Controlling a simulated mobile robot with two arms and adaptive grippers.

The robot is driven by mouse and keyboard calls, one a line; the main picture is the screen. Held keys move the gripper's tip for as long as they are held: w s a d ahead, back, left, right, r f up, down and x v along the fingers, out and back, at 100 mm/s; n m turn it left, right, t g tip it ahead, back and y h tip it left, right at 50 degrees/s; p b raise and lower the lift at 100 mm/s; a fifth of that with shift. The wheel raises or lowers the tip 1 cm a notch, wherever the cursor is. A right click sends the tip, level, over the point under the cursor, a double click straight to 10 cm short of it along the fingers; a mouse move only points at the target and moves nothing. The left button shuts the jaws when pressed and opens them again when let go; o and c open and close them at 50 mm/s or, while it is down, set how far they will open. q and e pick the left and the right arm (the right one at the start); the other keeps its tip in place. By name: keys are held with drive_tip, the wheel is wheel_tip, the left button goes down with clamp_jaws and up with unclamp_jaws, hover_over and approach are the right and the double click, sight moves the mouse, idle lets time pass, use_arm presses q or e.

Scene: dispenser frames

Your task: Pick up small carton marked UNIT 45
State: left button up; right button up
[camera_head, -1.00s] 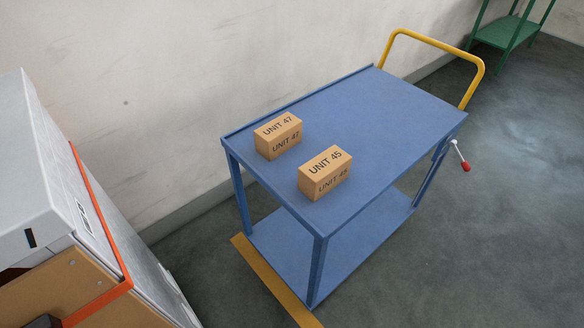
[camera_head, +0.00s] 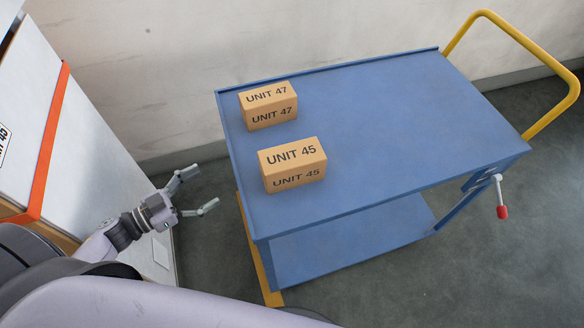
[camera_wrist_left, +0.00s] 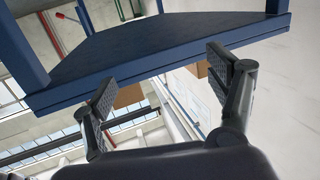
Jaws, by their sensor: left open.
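The small carton marked UNIT 45 (camera_head: 293,165) is a tan box standing on the blue trolley top (camera_head: 390,130), near its left end. A similar carton marked UNIT 47 (camera_head: 269,106) stands just behind it. My left gripper (camera_head: 203,189) is open and empty, left of the trolley and apart from the carton. In the left wrist view the open fingers (camera_wrist_left: 165,80) face the trolley edge (camera_wrist_left: 160,60). Two brown patches show partly behind the fingers there, with no readable label. My right gripper is not in view.
A tall white unit with an orange strip (camera_head: 47,150) stands at the left, close to my left arm. The trolley has a yellow handle (camera_head: 545,58) and a red-knobbed lever (camera_head: 502,211) at the right. The right part of its top is clear.

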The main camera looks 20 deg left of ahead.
use_arm(q)
drive_tip(key=s+d+r+m+g+h, duration=0.3)
drive_tip(key=d+r+m+g+h, duration=0.1)
drive_tip(key=d+r, duration=0.15)
drive_tip(key=b, duration=0.3)
approach(282, 166)
drive_tip(key=w+d+f, duration=0.2)
drive_tip(key=f, duration=0.1)
drive_tip(key=w+f, duration=0.1)
drive_tip(key=w, duration=0.1)
drive_tip(key=shift+d+f, duration=0.2)
drive_tip(key=shift+d, duration=0.2)
drive_tip(key=shift+r+b+x, duration=0.2)
drive_tip(key=shift+b+x, duration=0.3)
drive_tip(key=shift+x, duration=1)
drive_tip(key=shift+r+b+x, duration=0.2)
drive_tip(key=shift+b+x, duration=0.25)
drive_tip(key=shift+x, duration=1.1)
drive_tip(key=shift+w+a, duration=0.1)
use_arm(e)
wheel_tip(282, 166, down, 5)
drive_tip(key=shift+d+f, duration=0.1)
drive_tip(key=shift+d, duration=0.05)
use_arm(q)
drive_tip(key=c, duration=1.6)
